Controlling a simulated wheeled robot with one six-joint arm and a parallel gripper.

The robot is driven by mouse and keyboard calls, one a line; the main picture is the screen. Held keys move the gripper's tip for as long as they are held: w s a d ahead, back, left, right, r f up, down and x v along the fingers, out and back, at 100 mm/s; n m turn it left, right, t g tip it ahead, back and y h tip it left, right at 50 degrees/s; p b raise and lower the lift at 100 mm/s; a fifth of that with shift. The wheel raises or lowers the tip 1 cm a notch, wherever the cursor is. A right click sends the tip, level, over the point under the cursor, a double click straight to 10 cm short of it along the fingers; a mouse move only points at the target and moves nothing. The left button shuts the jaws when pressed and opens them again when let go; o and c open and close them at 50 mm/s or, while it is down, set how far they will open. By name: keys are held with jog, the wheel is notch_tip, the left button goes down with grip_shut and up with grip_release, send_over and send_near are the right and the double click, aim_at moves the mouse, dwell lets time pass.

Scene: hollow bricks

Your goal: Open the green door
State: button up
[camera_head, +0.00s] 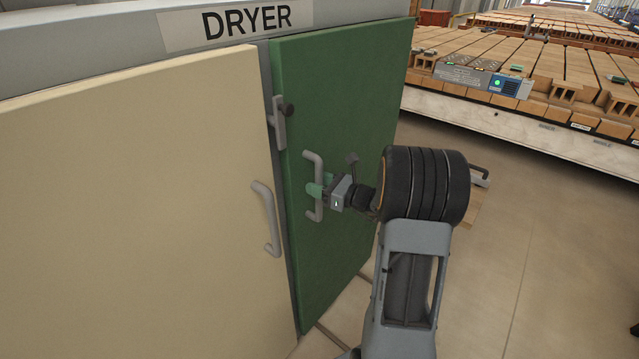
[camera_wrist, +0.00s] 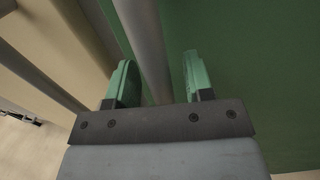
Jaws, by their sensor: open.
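The green door (camera_head: 345,110) stands on the right half of the dryer front and looks closed. Its grey vertical handle (camera_head: 317,162) is on the door's left part. My gripper (camera_head: 317,190) is at the handle, with its green fingers on either side of the bar. In the wrist view, the handle bar (camera_wrist: 147,45) runs between the two open fingers of my gripper (camera_wrist: 158,80), with a gap to the right finger. A grey latch (camera_head: 279,122) with a dark knob sits at the green door's left edge, above the handle.
A cream door (camera_head: 130,200) with its own grey handle (camera_head: 267,220) is directly left of the green door. A "DRYER" sign (camera_head: 240,22) is above. Brick-laden racks (camera_head: 540,70) stand at the back right, with open floor (camera_head: 540,240) in front.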

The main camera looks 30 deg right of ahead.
jog(key=shift+c, duration=0.2)
grip_shut()
dwell(0.3)
